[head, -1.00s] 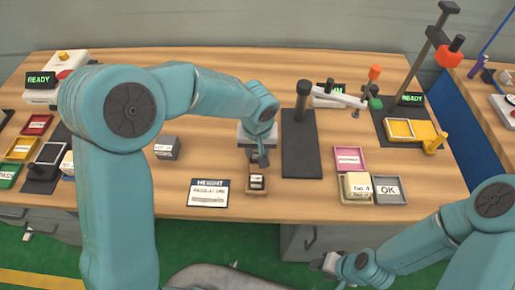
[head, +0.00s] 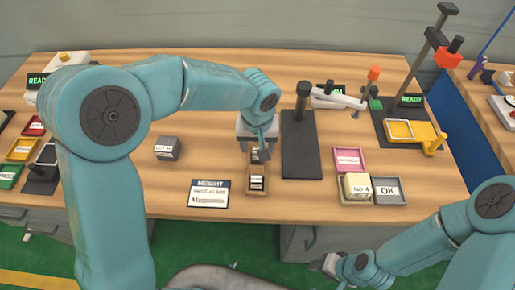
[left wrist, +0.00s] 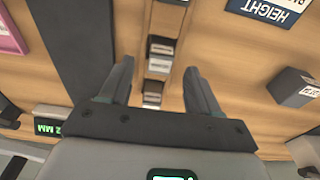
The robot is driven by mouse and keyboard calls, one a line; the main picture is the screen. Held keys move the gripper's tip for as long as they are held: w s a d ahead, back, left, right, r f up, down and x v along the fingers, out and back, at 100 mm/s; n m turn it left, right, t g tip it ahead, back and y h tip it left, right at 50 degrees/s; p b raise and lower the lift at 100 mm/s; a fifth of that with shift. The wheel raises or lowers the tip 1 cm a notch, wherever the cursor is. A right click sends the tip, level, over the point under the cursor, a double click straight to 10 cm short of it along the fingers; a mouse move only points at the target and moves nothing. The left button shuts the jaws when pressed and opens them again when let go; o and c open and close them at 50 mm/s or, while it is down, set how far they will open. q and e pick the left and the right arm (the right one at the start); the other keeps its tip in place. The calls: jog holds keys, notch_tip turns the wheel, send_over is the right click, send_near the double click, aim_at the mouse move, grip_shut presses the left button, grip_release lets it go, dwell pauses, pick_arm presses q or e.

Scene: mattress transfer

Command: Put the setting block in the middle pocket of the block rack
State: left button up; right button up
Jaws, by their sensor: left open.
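The wooden block rack (head: 248,178) stands near the front of the table. Its near pocket holds a dark block with a white label (head: 257,182), and its far pocket holds a similar one (left wrist: 152,98). The middle pocket (left wrist: 156,76) looks empty. A grey block with a white label (head: 167,149), seemingly the setting block, sits on the table left of the rack; it also shows in the left wrist view (left wrist: 294,88). My left gripper (head: 262,150) is open and empty over the rack's far end, its fingers apart (left wrist: 160,78). My right gripper (head: 328,264) is low before the table; its jaws are unclear.
A HEIGHT card (head: 209,194) lies left of the rack. A dark stand with a post (head: 302,150) is close on its right. Pink and grey trays (head: 389,190) and a cream block (head: 357,185) are farther right. Bare wood lies around the grey block.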

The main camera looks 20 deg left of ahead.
pick_arm(q)
notch_tip(320, 180, up, 8)
jog(key=shift+s+d, duration=0.15)
jog(key=shift+s, duration=0.3)
jog(key=shift+s, duration=0.1)
